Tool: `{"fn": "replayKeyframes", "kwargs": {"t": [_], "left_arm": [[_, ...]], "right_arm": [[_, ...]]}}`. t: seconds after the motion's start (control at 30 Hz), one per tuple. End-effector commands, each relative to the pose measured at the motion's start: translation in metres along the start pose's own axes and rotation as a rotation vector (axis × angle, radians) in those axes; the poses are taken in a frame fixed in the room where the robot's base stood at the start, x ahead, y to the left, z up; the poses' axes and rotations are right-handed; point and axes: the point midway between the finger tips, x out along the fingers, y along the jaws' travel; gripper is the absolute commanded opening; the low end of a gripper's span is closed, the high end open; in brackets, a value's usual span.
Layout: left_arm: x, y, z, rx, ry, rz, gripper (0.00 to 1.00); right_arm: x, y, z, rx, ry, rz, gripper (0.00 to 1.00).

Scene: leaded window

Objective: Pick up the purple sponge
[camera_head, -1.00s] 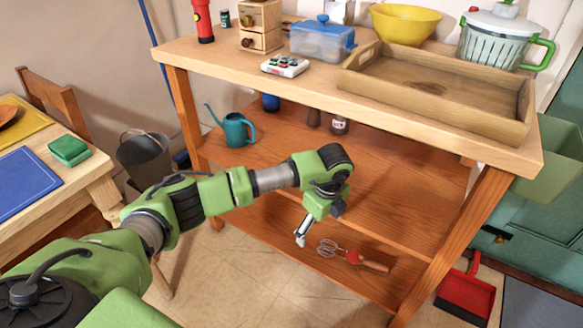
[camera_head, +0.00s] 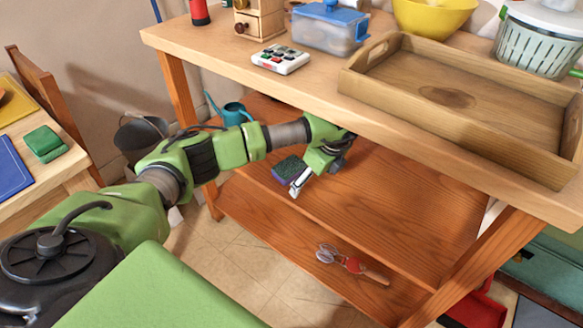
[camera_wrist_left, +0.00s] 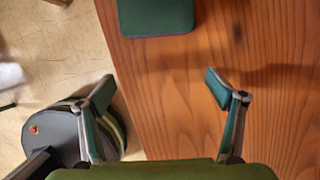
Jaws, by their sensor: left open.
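The purple sponge (camera_head: 287,168) lies on the middle shelf of the wooden bench, near its front left edge. Its top is dark green and a purple side shows below. In the left wrist view the sponge (camera_wrist_left: 155,17) is at the top edge, partly cut off, dark green with a thin purple edge. My left gripper (camera_head: 297,187) is beside it in the head view. In the left wrist view the left gripper (camera_wrist_left: 160,84) is open and empty, its fingers apart over the shelf edge, with the sponge ahead of them and not between them. My right gripper is not in view.
The bench top (camera_head: 225,60) overhangs the shelf and my left arm reaches below it. A teal watering can (camera_head: 233,115) stands on the shelf behind my arm. The middle shelf is clear to the right (camera_head: 400,200).

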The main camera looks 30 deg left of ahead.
Motion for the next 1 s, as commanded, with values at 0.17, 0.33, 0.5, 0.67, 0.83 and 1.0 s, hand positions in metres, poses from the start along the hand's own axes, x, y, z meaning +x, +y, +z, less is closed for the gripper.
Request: {"fn": "replayKeyframes", "kwargs": {"t": [0.17,0.33,0.5,0.67,0.83,1.0], "left_arm": [[0.009,-0.001,0.028,-0.002,-0.001,-0.001,0.85],[0.012,0.000,0.039,-0.001,-0.001,-0.001,0.85],[0.020,0.000,0.061,-0.004,-0.001,0.000,0.85],[0.027,0.000,0.084,-0.003,0.000,0.000,0.85],[0.038,0.000,0.083,0.001,0.001,0.000,0.85],[0.038,0.000,0.083,0.001,0.000,0.000,0.85]], "right_arm": [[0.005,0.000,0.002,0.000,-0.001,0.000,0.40],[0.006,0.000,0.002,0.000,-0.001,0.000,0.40],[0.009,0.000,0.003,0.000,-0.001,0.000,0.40],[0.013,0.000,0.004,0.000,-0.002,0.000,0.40],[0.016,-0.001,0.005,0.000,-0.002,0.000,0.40],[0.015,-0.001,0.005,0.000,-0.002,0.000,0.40]]}}
